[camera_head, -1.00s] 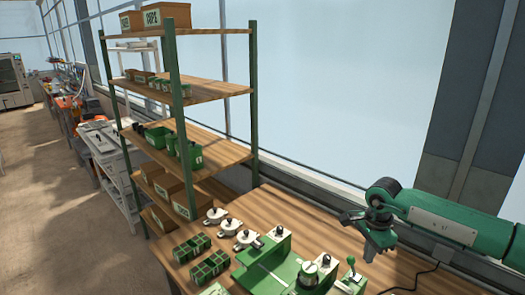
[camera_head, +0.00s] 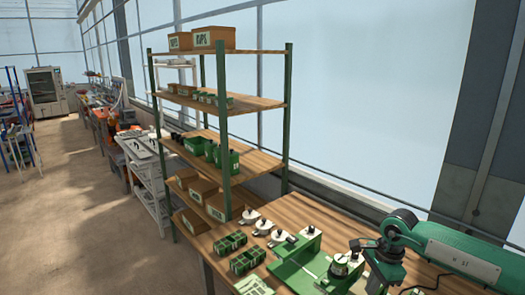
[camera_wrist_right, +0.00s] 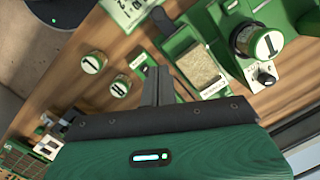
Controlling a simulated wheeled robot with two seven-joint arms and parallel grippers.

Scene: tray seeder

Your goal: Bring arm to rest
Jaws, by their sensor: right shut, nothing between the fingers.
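My right gripper (camera_head: 383,272) hangs from the green arm at the lower right of the head view, above the workbench (camera_head: 330,218). Its dark fingers also show in the wrist view (camera_wrist_right: 156,87), closed together with nothing between them. Below them in the wrist view lies the green seeding device, with a round cap (camera_wrist_right: 262,43) marked with one bar. In the head view the fingers partly overlap the bench's right part, just right of the green device (camera_head: 300,262). My left gripper is in neither view.
A green-posted shelf rack (camera_head: 222,110) with boxes and green pots stands at the back of the bench. Green seedling trays (camera_head: 247,260) and white round parts (camera_head: 264,228) lie on the bench. Two round caps (camera_wrist_right: 92,63) show in the wrist view. Open floor lies left.

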